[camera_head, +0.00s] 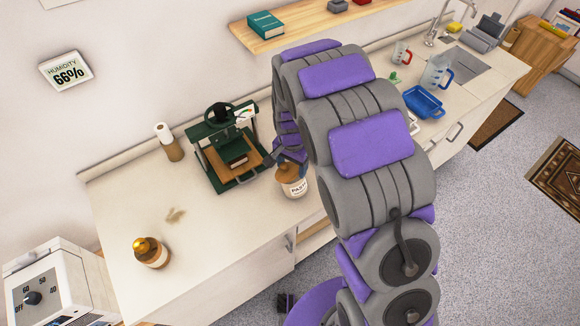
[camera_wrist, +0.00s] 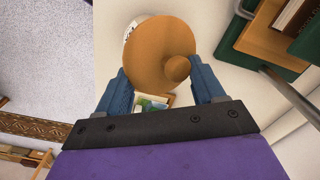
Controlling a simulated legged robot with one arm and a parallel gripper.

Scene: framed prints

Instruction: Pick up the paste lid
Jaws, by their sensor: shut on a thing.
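The paste lid (camera_wrist: 155,52) is a round, tan-brown disc with a small knob. In the wrist view it lies between the two blue fingers of my gripper (camera_wrist: 165,88), which are shut on it. In the head view the lid (camera_head: 289,171) shows at the top of the white paste jar (camera_head: 292,186), near the counter's front edge. My gripper (camera_head: 283,158) is just above and behind the jar there, partly hidden by my arm. A bit of the jar's white label shows beside the lid in the wrist view. I cannot tell whether the lid is still touching the jar.
A green press (camera_head: 226,148) stands on the counter (camera_head: 198,237) close left of the jar. A blue tray (camera_head: 423,102) and jug (camera_head: 436,72) are to the right.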

